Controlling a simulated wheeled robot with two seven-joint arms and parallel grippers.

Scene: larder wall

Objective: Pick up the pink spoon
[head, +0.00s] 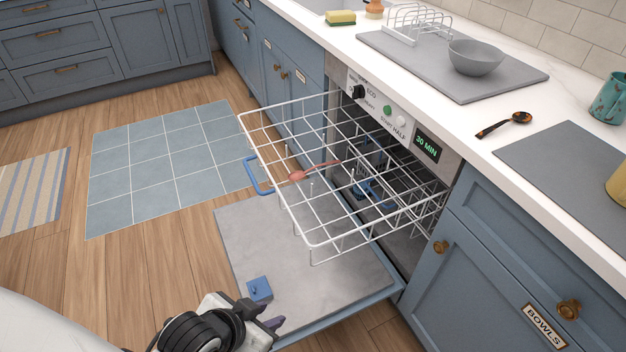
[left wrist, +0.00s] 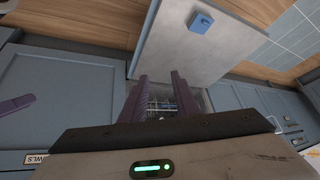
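The pink spoon (head: 298,175) lies on the wires of the pulled-out white dishwasher rack (head: 320,240), its handle pointing right toward the machine. My left gripper (head: 270,326) is low at the bottom of the head view, over the near edge of the open dishwasher door and well apart from the spoon. In the left wrist view its two purple fingers (left wrist: 160,95) stand apart with nothing held between them. A purple finger-like piece (left wrist: 15,105) at that view's left edge looks like part of my right gripper; the rest is out of view.
The open dishwasher door (head: 300,255) lies flat under the rack, with a blue dispenser block (head: 259,289) on it. The counter holds a dark spoon (head: 505,124), a grey bowl (head: 476,57) and a teal jug (head: 610,98).

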